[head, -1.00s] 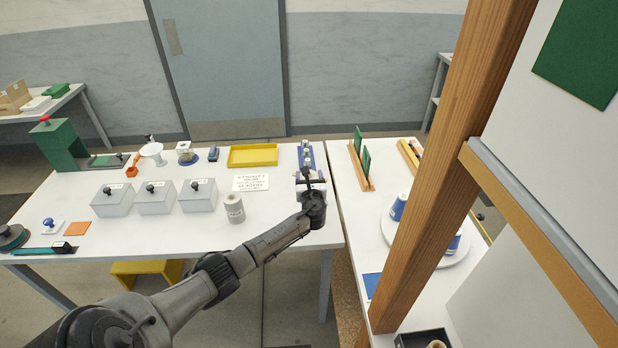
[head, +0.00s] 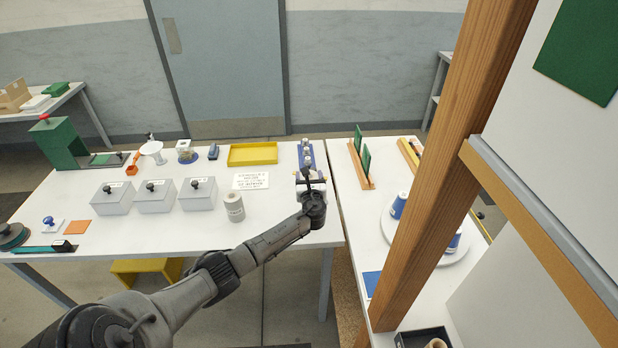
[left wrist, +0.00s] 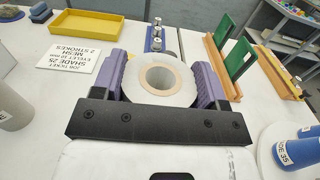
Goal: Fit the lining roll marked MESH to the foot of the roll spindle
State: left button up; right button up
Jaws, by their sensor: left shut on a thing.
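My left gripper (head: 311,184) is over the right end of the long white table. In the left wrist view its purple fingers (left wrist: 162,78) are shut on a white roll (left wrist: 178,95) with a brown core ring and an open centre. No marking shows on this roll, so I cannot tell if it is the MESH one. Just beyond it, a blue base (head: 306,152) carries upright metal parts, also in the left wrist view (left wrist: 157,38); I cannot tell if this is the roll spindle. My right gripper is not in view.
Another labelled roll (head: 234,207) stands left of my gripper. Several lidded grey boxes (head: 155,198), a job ticket card (head: 250,181) and a yellow tray (head: 253,154) are further left.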

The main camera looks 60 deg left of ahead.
pick_arm(q)
jog(key=shift+f+b, duration=0.3)
jog(key=shift+f, duration=0.1)
jog(key=shift+f+b, duration=0.5)
jog(key=shift+f, duration=0.25)
jog(key=shift+f+b, duration=0.55)
jog(key=shift+f, duration=0.15)
jog(key=shift+f+b, duration=0.55)
jog(key=shift+f, duration=0.25)
jog(key=shift+f+b, duration=0.55)
jog(key=shift+f, duration=0.15)
jog(key=shift+f+b, duration=0.85)
jog(key=shift+f, duration=0.25)
dwell(0.4)
jog(key=o, duration=1.3)
